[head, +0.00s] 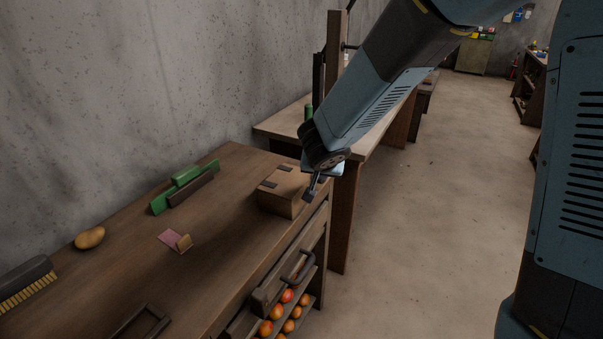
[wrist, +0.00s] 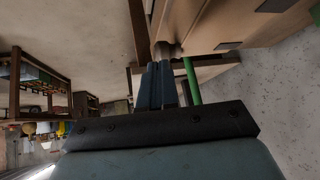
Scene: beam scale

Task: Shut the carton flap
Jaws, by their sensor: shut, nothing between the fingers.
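The small brown carton (head: 283,199) stands at the right end of the dark wooden bench in the head view. Its top flap (head: 286,179), with two dark strips along its left part, looks to lie flat or nearly flat over the box. I cannot tell if it is fully flush. My gripper (head: 309,196) is shut and empty, pointing down at the carton's right side; I cannot tell if it touches. In the wrist view the shut fingers (wrist: 156,72) reach toward the carton's brown wall (wrist: 217,22), which fills the upper right.
The bench (head: 135,275) also holds a green and brown block piece (head: 185,187), a pink and tan item (head: 175,240), a potato-like object (head: 89,238) and a brush (head: 27,282). A lighter table (head: 283,122) stands behind. A drawer handle (head: 298,267) sticks out at the front.

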